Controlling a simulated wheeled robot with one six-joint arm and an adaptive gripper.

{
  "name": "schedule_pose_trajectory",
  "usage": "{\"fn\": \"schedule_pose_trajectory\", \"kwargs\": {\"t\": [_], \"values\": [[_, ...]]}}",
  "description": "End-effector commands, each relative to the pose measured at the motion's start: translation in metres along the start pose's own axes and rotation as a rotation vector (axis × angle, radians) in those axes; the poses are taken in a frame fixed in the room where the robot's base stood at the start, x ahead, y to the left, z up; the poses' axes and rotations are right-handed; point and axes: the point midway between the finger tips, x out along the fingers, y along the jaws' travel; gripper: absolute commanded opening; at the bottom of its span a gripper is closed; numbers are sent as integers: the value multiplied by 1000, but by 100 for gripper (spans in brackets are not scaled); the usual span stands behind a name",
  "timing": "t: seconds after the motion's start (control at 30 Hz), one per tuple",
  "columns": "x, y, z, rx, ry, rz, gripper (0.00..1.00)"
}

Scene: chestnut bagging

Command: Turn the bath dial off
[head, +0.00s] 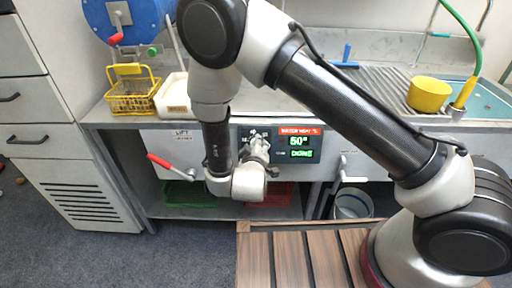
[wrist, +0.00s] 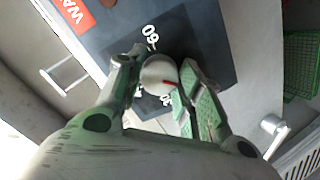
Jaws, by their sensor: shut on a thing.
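In the head view my gripper (head: 258,150) reaches the front panel below the counter and hides most of the dial. The display (head: 300,146) beside it reads 50° and DONE in green, under a red water bath label.
A red-handled lever (head: 160,161) is left of the dial and a pale lever (head: 349,178) right. A yellow basket (head: 133,97), a white tray (head: 174,96) and a yellow bowl (head: 429,94) stand on the counter. A slatted wooden top (head: 300,262) is in front.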

Motion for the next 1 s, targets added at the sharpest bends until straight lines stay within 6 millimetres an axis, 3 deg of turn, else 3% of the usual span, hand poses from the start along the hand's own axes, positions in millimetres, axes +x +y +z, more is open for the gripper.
{"fn": "schedule_pose_trajectory", "kwargs": {"t": [0.03, 0.07, 0.17, 0.2, 0.57, 1.0], "values": [[-1, -1, 3, -5, -5, -5, 12], [-1, -1, 3, -5, -5, -5, 38], [-1, -1, 2, -4, -4, -4, 56], [0, -1, 2, -3, -4, -3, 58], [-2, 3, -3, 1, -1, -1, 58], [-27, 58, -54, 2, -1, -1, 58]]}}
